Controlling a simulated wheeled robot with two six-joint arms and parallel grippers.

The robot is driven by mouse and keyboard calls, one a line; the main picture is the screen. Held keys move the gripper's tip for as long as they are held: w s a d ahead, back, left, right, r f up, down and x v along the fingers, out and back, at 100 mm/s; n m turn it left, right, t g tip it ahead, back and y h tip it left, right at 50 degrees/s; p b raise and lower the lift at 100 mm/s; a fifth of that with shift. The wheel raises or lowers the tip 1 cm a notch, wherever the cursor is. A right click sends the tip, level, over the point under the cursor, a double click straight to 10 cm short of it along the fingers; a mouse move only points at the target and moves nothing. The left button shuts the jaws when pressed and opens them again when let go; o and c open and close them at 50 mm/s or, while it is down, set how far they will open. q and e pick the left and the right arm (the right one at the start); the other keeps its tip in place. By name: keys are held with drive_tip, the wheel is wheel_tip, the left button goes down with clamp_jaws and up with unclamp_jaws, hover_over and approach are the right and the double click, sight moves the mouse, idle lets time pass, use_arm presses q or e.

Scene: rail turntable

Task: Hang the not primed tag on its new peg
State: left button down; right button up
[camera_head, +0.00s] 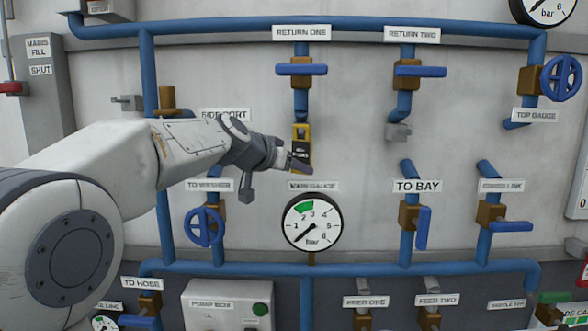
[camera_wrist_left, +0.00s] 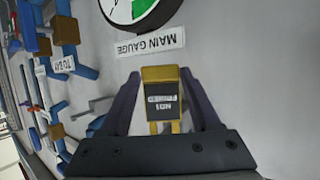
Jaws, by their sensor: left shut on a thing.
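The not primed tag (camera_head: 301,148) is yellow with a black face, in front of the lower end of the pipe under the RETURN ONE valve. My left gripper (camera_head: 298,164) is shut on it. In the left wrist view the tag (camera_wrist_left: 161,98) stands between the two dark fingers, its lettering upside down. Whether the tag touches a peg behind it is hidden. A grey peg-like fitting (camera_head: 397,133) shows under the RETURN TWO valve, and another (camera_head: 126,102) sits at the upper left. I cannot tell which peg is the new one. My right gripper is not in view.
The main gauge (camera_head: 312,221) is just below the tag. The blue RETURN ONE handle (camera_head: 301,70) is above, and the TO WASHER wheel (camera_head: 205,227) is lower left. Bare wall lies between the tag and the RETURN TWO pipe (camera_head: 397,107).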

use_arm(q)
drive_tip(key=shift+c, duration=0.2)
unclamp_jaws()
